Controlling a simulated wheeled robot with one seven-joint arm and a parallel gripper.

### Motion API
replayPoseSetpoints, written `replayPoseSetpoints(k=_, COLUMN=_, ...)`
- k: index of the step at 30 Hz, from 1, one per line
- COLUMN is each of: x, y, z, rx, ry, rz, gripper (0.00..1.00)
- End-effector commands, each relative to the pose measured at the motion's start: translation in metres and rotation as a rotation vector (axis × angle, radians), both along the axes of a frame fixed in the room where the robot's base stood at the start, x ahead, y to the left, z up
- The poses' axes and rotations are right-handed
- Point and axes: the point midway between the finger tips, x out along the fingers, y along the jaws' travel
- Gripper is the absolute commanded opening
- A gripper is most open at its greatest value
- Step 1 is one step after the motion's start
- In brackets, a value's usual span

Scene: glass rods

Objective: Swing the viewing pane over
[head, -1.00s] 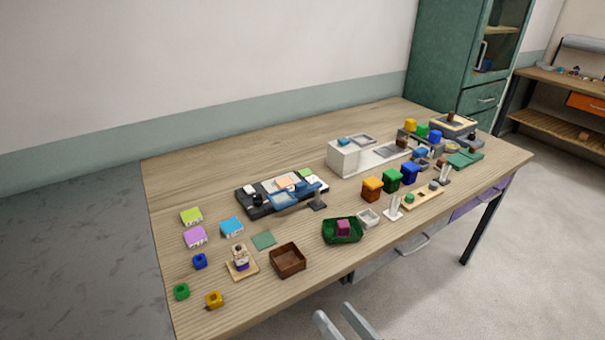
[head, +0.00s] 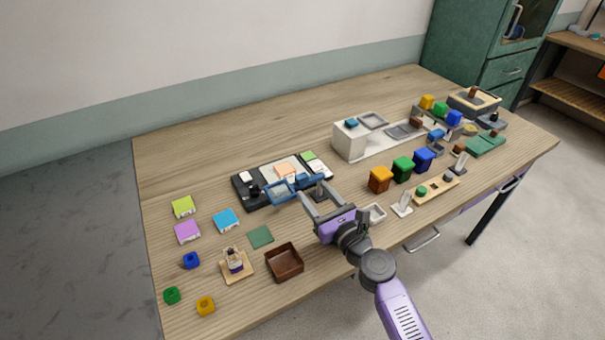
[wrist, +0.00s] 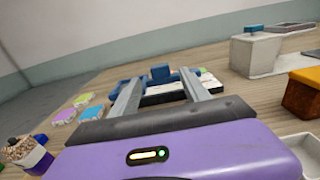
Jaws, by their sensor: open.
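The viewing pane (head: 283,191) is a blue-framed panel at the front edge of a dark base (head: 243,194) in the middle of the table. Pale cards and a peach block (head: 285,171) lie on the base. My gripper (head: 314,188) is open, its two fingers reaching toward the right end of the pane. In the wrist view a blue part (wrist: 160,72) shows between my gripper's fingertips (wrist: 161,76), apparently beyond them. I cannot tell whether a finger touches it. A small dark stand near the pane's right end is partly hidden by the fingers.
A brown open box (head: 285,264) and a green mat (head: 261,237) lie front left. Orange, green and blue blocks (head: 403,168) stand to the right, before a white box-like unit (head: 349,140). A small white tray (head: 375,213) is close beside my gripper. The table's back left is clear.

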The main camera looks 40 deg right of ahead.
Motion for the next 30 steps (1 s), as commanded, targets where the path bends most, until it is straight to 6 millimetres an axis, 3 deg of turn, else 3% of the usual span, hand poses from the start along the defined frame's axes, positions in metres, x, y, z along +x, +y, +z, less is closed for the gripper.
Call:
replayPoseSetpoints(k=16, x=0.066, y=-0.019, z=0.001, rx=0.003, ry=-0.002, rz=-0.002, gripper=0.55)
replayPoseSetpoints(k=28, x=0.074, y=-0.021, z=0.000, rx=0.001, ry=0.000, rz=-0.001, gripper=0.55)
replayPoseSetpoints(k=30, x=0.074, y=-0.021, z=0.000, rx=0.001, ry=0.000, rz=-0.001, gripper=0.45)
